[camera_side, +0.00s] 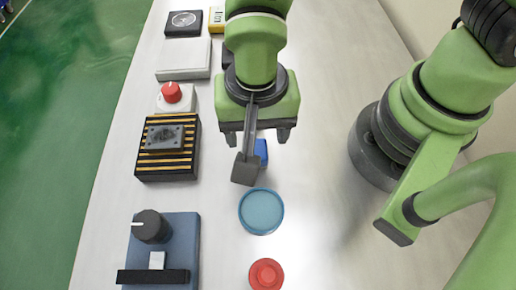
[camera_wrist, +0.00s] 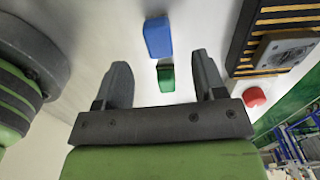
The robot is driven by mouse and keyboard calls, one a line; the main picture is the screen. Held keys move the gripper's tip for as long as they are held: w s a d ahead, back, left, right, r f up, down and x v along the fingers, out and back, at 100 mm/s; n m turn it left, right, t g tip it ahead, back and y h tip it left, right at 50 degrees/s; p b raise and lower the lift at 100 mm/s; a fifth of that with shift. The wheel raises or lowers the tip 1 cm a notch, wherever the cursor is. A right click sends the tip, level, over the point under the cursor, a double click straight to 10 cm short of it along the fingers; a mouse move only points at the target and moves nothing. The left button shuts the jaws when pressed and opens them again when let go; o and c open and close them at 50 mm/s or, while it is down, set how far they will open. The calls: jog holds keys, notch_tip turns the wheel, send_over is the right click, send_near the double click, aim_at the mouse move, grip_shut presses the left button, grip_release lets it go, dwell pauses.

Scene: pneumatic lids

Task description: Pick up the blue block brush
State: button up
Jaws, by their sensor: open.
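The blue block brush (camera_wrist: 158,38) lies on the pale table in the wrist view, just beyond my fingertips in the picture; no bristles can be made out. In the side view only part of the blue block (camera_side: 262,152) shows, below my gripper and partly behind a dark grey bar and block. My gripper (camera_side: 257,138) points down above the table with its fingers spread and nothing between them. In the wrist view my gripper (camera_wrist: 160,64) frames a green block (camera_wrist: 166,77) in the gap between the fingers, near the blue one.
A striped black-and-yellow box (camera_side: 168,165) with a grey plate stands to the left. A blue dish (camera_side: 261,211) and a red round piece (camera_side: 266,274) lie in front. A blue panel with a dark knob (camera_side: 152,227) is front left. The table right of the dish is clear.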

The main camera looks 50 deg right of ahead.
aim_at(258, 148)
jog(key=shift+d+f, duration=0.15)
jog(key=shift+f, duration=3.15)
jog(key=c, duration=1)
